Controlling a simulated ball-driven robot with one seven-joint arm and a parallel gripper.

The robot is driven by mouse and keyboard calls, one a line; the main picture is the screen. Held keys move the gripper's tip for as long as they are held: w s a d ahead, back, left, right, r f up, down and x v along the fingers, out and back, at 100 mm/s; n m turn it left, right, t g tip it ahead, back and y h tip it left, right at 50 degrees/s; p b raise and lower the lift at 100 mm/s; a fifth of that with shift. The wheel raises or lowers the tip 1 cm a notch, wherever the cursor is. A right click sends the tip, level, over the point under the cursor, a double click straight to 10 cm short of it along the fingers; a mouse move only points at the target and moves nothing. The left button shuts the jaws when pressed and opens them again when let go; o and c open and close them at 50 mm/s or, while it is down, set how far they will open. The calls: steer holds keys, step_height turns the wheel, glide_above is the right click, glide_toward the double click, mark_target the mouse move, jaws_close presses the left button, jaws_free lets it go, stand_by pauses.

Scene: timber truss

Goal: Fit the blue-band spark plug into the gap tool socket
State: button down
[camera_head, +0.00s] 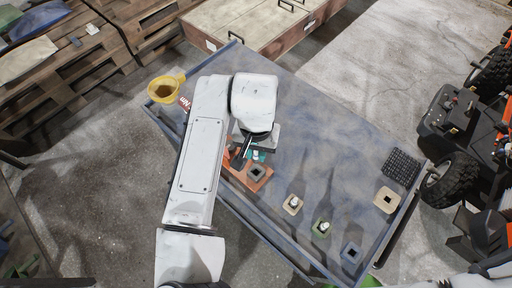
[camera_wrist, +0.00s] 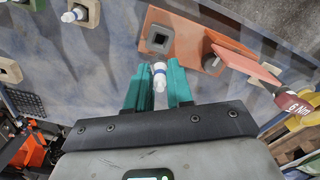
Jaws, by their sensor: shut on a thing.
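My gripper (camera_wrist: 158,84) is shut on the blue-band spark plug (camera_wrist: 159,76), a small white plug with a blue ring, held between teal fingers. In the head view my gripper (camera_head: 257,155) is over the table, mostly hidden by my arm. The grey-green square socket (camera_wrist: 159,39) sits on an orange board just beyond the plug in the wrist view. It also shows in the head view (camera_head: 257,173), close in front of my gripper. The plug looks apart from the socket; its height above the board is hard to tell.
Cream (camera_head: 292,205) and green (camera_head: 321,228) holders each carry a white plug. The blue holder (camera_head: 351,254) and tan holder (camera_head: 388,200) look empty. A black ribbed mat (camera_head: 403,167) lies at the right. A red-handled tool (camera_wrist: 295,103) and yellow funnel (camera_head: 164,90) are at the other end.

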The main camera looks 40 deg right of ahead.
steer(key=shift+f+b, duration=1.75)
steer(key=shift+f, duration=1.15)
steer(key=shift+f, duration=0.15)
steer(key=shift+f, duration=0.35)
steer(key=shift+f+b, duration=0.75)
steer(key=shift+f, duration=0.15)
steer(key=c, duration=0.9)
jaws_free()
steer(key=shift+r, duration=0.1)
step_height(320, 180, up, 11)
steer(key=shift+f, duration=0.1)
